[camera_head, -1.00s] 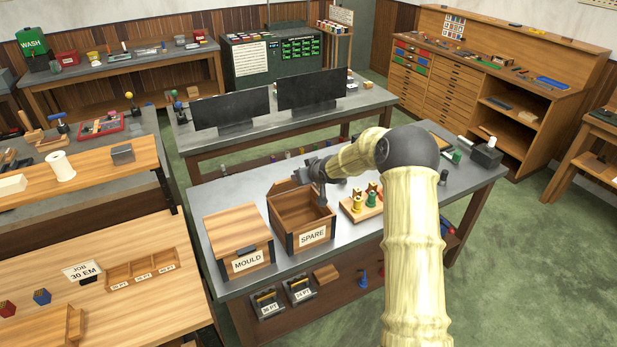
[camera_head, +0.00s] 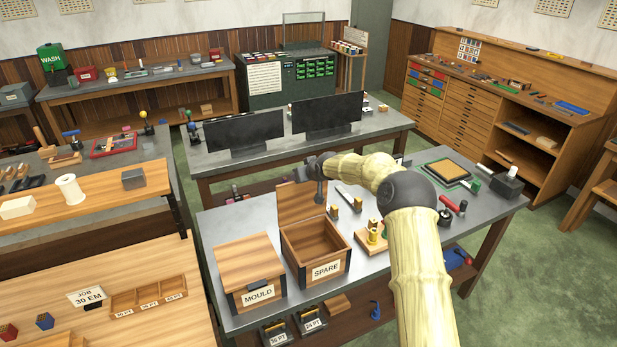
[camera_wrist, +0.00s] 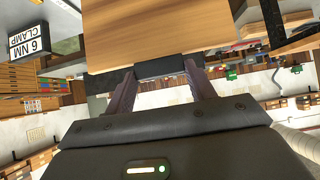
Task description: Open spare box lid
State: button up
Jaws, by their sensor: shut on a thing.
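The spare box (camera_head: 325,270) is a wooden box with a label reading SPARE, on the grey workbench. Its inside shows and looks empty. Its wooden lid (camera_head: 297,203) is raised and stands steeply up at the box's back edge. My gripper (camera_head: 318,195) is at the lid's top right, partly hidden by my arm. In the wrist view, the lid (camera_wrist: 165,30) fills the top middle, and my gripper (camera_wrist: 162,78) is shut on the lid's dark handle (camera_wrist: 162,67), a finger on each side.
The mould box (camera_head: 250,262), its lid closed, stands left of the spare box. Spools on a wooden stand (camera_head: 371,238) are close on the right, under my forearm. Dark monitors (camera_head: 328,117) stand on the bench behind. The bench's front edge is just before the boxes.

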jog(key=shift+w+r, duration=0.25)
jog(key=shift+r, duration=0.35)
jog(key=shift+d, duration=0.15)
jog(key=o, duration=1.2)
jog(key=shift+o, duration=0.9)
jog(key=shift+s, duration=0.2)
jog(key=b+v, duration=0.6)
jog(key=v, duration=1.1)
jog(key=shift+s+f+b, duration=0.25)
jog(key=shift+s+b, duration=0.1)
jog(key=shift+s, duration=0.1)
